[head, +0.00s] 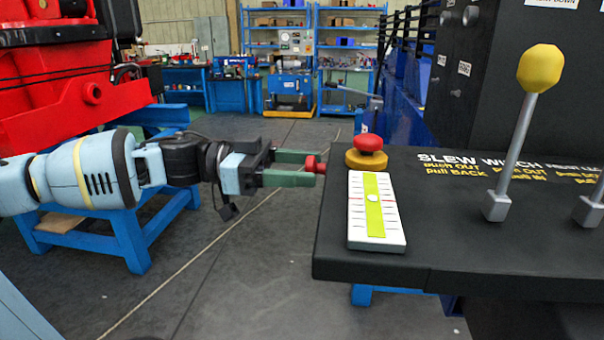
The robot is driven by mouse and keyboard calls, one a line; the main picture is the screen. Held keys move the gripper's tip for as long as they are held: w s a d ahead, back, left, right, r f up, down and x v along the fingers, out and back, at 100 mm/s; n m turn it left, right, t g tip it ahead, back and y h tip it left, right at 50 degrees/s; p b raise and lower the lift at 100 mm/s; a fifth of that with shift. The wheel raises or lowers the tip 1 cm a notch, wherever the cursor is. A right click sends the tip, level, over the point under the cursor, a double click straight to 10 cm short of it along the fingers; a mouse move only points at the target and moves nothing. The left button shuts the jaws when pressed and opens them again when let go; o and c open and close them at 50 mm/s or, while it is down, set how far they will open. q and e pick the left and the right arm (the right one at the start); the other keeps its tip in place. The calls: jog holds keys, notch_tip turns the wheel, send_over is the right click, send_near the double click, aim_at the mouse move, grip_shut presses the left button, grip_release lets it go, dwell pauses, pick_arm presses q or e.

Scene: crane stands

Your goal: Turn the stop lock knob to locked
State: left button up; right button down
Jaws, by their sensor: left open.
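A small red knob (318,168) shows at the left edge of the dark console (480,235). I take it to be the stop lock knob; its locked or unlocked position cannot be read. My left gripper (312,167) comes in from the left with its two green fingers apart, one above and one below the knob in the picture. The knob shows between the fingertips; I cannot tell whether they touch it. A larger red mushroom button (368,143) on a yellow base (366,160) sits on the console top just to the right. My right gripper is not in view.
A white gauge plate with a green strip (361,225) lies on the console's near left corner. A yellow-knobbed lever (515,140) stands to the right. A red machine on blue stands (125,240) is behind my left arm. Open floor (250,265) lies left of the console.

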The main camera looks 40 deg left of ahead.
pick_arm(q)
jog(key=shift+c, duration=0.4)
jog(key=c, duration=0.9)
jog(key=shift+m, duration=0.4)
jog(key=shift+m+p, duration=1.95)
jog(key=shift+m, duration=6.65)
jog(key=o, duration=1)
